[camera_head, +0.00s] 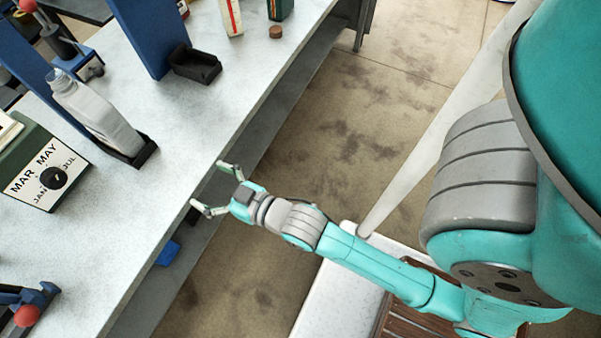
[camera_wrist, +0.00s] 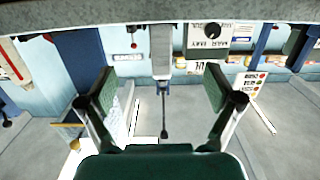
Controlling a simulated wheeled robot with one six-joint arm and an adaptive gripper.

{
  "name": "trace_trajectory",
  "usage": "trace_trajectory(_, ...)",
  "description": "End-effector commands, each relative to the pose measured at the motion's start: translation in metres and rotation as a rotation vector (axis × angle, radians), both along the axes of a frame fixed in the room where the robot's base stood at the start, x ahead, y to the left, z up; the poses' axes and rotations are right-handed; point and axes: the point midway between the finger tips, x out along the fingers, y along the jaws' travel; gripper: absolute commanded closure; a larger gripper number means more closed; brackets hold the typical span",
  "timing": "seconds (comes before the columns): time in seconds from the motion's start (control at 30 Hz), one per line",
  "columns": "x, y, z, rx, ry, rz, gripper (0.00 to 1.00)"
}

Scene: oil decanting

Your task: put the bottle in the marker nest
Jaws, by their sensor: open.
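A grey-white bottle (camera_head: 97,112) with a clear neck stands with its base in a black holder (camera_head: 143,155) on the bench. An empty black nest (camera_head: 197,68) sits farther along the bench, beside a blue upright. No label shows which holder is the marker nest. My gripper (camera_head: 208,188) is open and empty at the bench's front edge, apart from the bottle. In the wrist view, which looks upside down, a grey shape that appears to be the bottle (camera_wrist: 161,62) shows beyond and between the open fingers (camera_wrist: 163,92).
A green calendar block (camera_head: 48,168) stands beside the bottle. Blue fixtures with red knobs (camera_head: 27,315) stand at the left. A white container with a red stripe (camera_head: 231,16) and a brown cap (camera_head: 275,32) are at the far end. The bench front (camera_head: 160,190) is clear.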

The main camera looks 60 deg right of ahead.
Motion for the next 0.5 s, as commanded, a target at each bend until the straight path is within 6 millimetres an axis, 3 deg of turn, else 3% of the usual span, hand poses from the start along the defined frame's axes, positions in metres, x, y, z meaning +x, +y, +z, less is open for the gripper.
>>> trace_trajectory(0.03,-0.02,0.0,-0.01,0.0,0.02,0.0,0.09)
trace_trajectory(0.23,-0.089,0.0,-0.029,0.0,0.064,0.0,0.09)
trace_trajectory(0.5,-0.18,0.0,-0.035,0.0,0.122,0.0,0.09)
